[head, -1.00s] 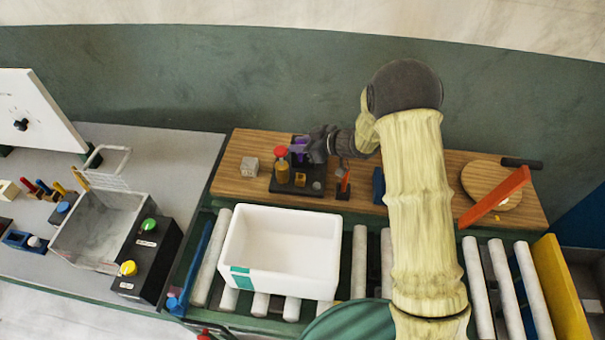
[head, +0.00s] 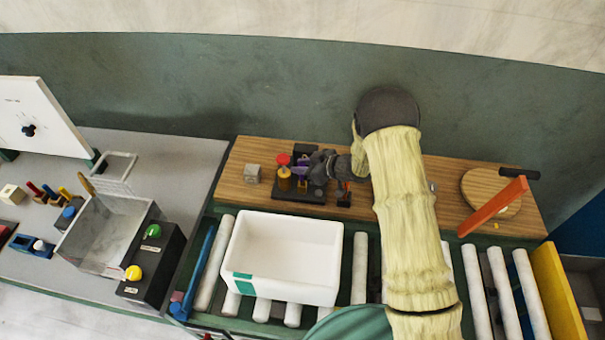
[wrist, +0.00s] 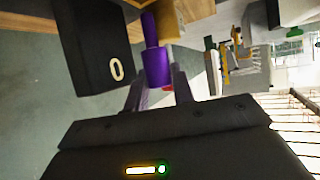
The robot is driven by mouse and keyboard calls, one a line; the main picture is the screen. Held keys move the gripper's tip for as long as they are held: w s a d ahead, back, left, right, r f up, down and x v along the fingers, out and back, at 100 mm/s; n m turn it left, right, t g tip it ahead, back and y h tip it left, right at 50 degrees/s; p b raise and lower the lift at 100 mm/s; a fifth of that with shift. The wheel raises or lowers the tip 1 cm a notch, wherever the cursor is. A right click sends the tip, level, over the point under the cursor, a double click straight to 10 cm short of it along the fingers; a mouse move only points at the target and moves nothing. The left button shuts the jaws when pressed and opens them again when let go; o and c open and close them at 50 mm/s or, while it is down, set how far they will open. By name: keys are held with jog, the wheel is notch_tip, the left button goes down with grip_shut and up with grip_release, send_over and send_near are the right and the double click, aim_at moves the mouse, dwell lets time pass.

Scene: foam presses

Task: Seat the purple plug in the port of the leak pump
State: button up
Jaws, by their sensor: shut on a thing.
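The purple plug (wrist: 156,65) is gripped between the two fingers of my gripper (wrist: 156,88) in the wrist view. Its narrow end points away from the gripper. In the head view the plug (head: 301,164) and my gripper (head: 314,168) are above a dark base (head: 298,194), just right of the yellow, red-capped cylinder. A black block (head: 304,150) stands behind the plug on this unit, which looks like the leak pump. In the wrist view a black block (wrist: 92,45) with a pale oval mark is left of the plug, apart from it. I cannot make out the port clearly.
The yellow cylinder (head: 285,181) stands close left of my gripper. A small orange-handled item (head: 344,192) is to its right. A grey cube (head: 252,174) sits on the wooden board (head: 231,189). A white bin (head: 330,235) stands on the rollers in front.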

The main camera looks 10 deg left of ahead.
jog(key=shift+f+p, duration=0.75)
jog(key=shift+f, duration=1.35)
jog(key=o, duration=1)
jog(key=b+v, duration=0.3)
jog(key=v, duration=0.9)
jog(key=shift+b, duration=0.3)
